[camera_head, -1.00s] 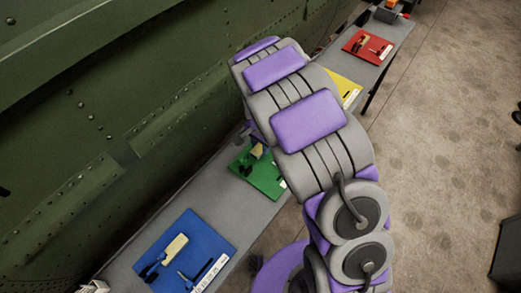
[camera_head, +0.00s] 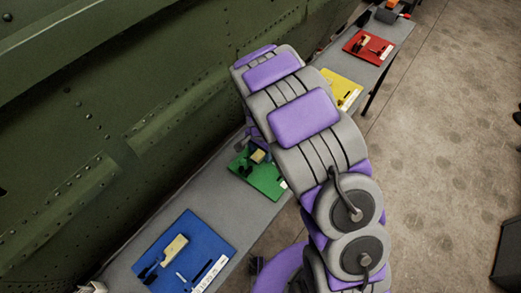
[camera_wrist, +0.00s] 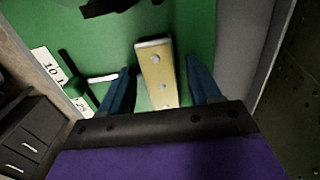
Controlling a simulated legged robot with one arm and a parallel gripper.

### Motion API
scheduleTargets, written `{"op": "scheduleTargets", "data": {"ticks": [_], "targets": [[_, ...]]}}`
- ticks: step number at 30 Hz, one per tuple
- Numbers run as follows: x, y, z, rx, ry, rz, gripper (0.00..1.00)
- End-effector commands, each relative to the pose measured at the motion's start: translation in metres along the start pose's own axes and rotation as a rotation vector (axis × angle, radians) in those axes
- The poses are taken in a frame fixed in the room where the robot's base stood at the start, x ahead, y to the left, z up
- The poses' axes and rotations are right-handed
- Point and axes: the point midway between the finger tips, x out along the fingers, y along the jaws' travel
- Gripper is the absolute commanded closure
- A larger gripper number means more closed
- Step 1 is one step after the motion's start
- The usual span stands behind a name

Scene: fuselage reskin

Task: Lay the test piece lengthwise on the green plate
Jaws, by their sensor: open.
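The test piece, a pale yellow strip with several round holes or rivets (camera_wrist: 155,65), lies on the green plate (camera_wrist: 190,20) in the wrist view. My gripper (camera_wrist: 161,68) is open, with one dark blue finger on each side of the strip and gaps between. The strip's near end is hidden by my gripper's body. In the head view the strip (camera_head: 258,156) shows on the green plate (camera_head: 262,180), just beside my gripper, which is mostly hidden behind my arm.
A blue plate (camera_head: 208,236) with a similar pale strip (camera_head: 174,247) lies nearer on the grey bench (camera_head: 215,190). A yellow plate (camera_head: 345,92) and a red plate (camera_head: 368,46) lie farther along. The green riveted fuselage wall (camera_head: 110,110) borders the bench on the left.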

Motion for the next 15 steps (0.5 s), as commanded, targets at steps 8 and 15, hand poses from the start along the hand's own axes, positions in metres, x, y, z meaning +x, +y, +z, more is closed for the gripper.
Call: {"op": "scheduleTargets", "data": {"ticks": [8, 15], "targets": [[-0.004, 0.000, 0.000, 0.000, 0.000, -0.001, 0.37], [-0.034, -0.001, -0.001, 0.001, 0.005, -0.005, 0.37]]}}
